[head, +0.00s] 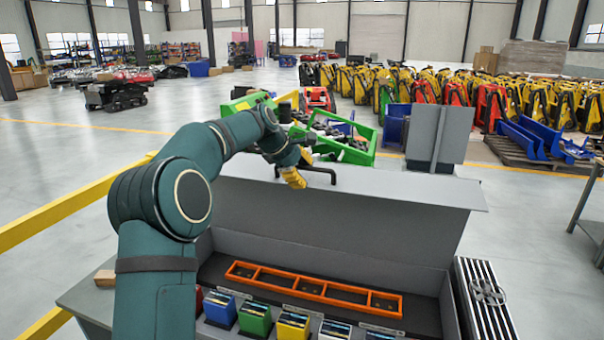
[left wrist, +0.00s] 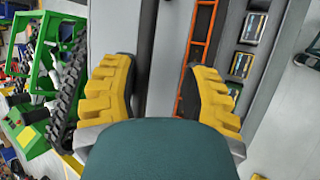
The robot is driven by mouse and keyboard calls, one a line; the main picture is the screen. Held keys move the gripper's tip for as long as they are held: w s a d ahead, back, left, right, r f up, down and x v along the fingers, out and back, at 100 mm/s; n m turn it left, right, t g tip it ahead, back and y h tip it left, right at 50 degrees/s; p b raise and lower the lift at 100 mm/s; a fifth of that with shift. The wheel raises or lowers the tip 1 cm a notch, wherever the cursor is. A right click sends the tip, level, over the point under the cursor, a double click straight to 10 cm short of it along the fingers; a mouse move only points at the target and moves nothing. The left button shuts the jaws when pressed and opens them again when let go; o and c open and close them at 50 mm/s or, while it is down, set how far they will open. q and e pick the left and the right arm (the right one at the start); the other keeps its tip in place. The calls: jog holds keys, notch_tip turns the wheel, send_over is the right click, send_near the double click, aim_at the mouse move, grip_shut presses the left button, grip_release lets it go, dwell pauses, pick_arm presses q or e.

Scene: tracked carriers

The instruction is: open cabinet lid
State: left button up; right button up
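The cabinet's grey lid (head: 400,222) stands raised at the back of the cabinet, and the inside shows in front of it. A black bar handle (head: 322,171) sits on the lid's upper edge. My left gripper (head: 293,178), with yellow fingers, is at the left end of this handle. In the left wrist view the gripper's two fingers (left wrist: 160,90) are spread apart with a grey panel beyond them. I cannot tell whether a finger touches the handle. My right gripper is not in view.
Inside the cabinet lie an orange divided frame (head: 312,288) and a row of coloured boxes (head: 255,318). A ribbed metal panel with a round knob (head: 489,292) is at the right. A green crate (head: 345,140) and a grey upright panel (head: 440,132) stand behind the lid. Yellow rails (head: 70,207) run at left.

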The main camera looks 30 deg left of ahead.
pick_arm(q)
jog(key=shift+a, duration=0.1)
jog(key=shift+s+a+r, duration=0.1)
jog(key=shift+s+r, duration=0.1)
jog(key=shift+r, duration=0.1)
jog(key=v, duration=1.1)
jog(key=shift+s, duration=0.15)
